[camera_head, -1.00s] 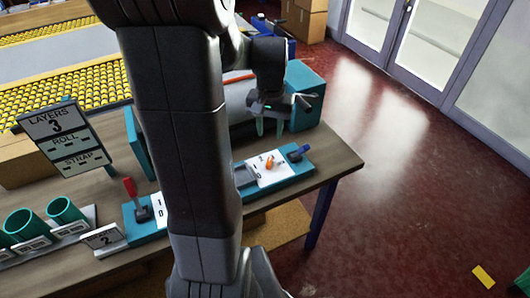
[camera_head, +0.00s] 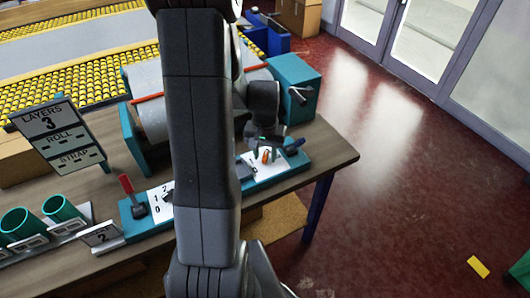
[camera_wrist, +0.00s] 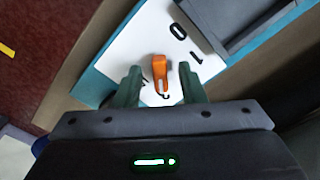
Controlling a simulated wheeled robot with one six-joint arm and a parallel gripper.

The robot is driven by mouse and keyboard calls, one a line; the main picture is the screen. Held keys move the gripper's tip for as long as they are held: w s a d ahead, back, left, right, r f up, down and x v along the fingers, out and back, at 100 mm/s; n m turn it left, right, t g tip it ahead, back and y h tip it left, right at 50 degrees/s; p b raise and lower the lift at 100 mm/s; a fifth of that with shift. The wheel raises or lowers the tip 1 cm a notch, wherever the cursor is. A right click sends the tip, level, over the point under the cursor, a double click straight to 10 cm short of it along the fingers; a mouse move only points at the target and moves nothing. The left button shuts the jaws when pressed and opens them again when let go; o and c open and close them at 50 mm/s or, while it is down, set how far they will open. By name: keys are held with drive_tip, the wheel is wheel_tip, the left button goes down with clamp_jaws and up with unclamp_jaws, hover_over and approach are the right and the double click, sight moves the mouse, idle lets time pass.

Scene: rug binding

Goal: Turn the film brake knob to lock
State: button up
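The small orange knob (camera_head: 265,155) sits on a white dial plate (camera_head: 250,160) on a teal base near the table's right end. In the wrist view the orange knob (camera_wrist: 159,70) stands between the two green fingers, with marks such as 0 and 1 on the white plate (camera_wrist: 135,42) around it. My gripper (camera_head: 264,148) is pointed down over the plate. In the wrist view my gripper (camera_wrist: 160,84) is open, with a gap on each side of the knob. Which label is the lock position cannot be read. My arm hides part of the panel.
A blue-handled lever (camera_head: 294,145) stands close to the right of the knob. A red-handled lever (camera_head: 128,186) is farther left. Behind are a film roll (camera_head: 150,112) and a teal end block (camera_head: 290,82). Open floor lies right.

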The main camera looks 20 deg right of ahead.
drive_tip(key=shift+c, duration=0.3)
clamp_jaws()
drive_tip(key=shift+m, duration=0.3)
drive_tip(key=m+b, duration=0.1)
drive_tip(key=m, duration=0.3)
drive_tip(key=shift+b, duration=0.3)
drive_tip(key=m+b, duration=0.1)
drive_tip(key=m, duration=0.4)
drive_tip(key=shift+w, duration=0.1)
drive_tip(key=shift+m, duration=0.4)
drive_tip(key=shift+o, duration=0.3)
unclamp_jaws()
